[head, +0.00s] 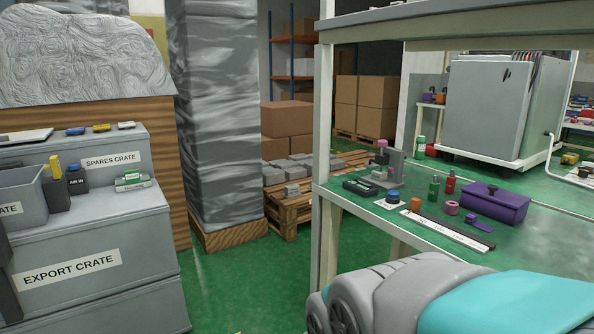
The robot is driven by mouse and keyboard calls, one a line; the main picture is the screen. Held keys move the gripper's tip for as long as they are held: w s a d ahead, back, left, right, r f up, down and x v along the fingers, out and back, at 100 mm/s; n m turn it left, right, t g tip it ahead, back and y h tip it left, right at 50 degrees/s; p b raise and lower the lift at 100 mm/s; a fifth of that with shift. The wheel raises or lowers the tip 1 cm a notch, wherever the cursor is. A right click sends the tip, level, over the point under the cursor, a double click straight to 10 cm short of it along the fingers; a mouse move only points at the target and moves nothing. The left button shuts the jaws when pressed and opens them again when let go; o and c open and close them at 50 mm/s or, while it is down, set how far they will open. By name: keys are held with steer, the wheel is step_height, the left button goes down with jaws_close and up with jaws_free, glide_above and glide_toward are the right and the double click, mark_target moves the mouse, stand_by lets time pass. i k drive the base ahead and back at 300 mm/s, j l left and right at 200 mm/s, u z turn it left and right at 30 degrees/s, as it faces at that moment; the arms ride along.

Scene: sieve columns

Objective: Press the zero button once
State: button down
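No button marked zero can be made out at this size. On the green-topped bench (345,197) at the right stands a small grey stand-like device (393,160) with a pink knob on top. A dark green box with a pale panel (360,187) lies just left of it. I cannot tell whether either one carries the zero button. My grey and teal arm fills the lower right, in front of the bench. My gripper is not in view.
The bench also holds a blue-and-white round item (393,197), a long ruler-like strip (445,231), small bottles (450,182) and a purple box (495,203). A bench post (324,150) rises at its left. Labelled grey crates (85,255) stand left. Green floor (235,285) lies clear between.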

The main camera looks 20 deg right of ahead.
mark_target(392, 194)
steer(key=i+l+z, duration=0.35)
steer(key=i, duration=0.35)
steer(key=i+l+z, duration=0.15)
steer(key=i, duration=0.25)
steer(key=i+j+z, duration=0.1)
steer(key=z, duration=0.15)
steer(key=j+z, duration=0.25)
steer(key=z, duration=0.45)
steer(key=i+j, duration=0.05)
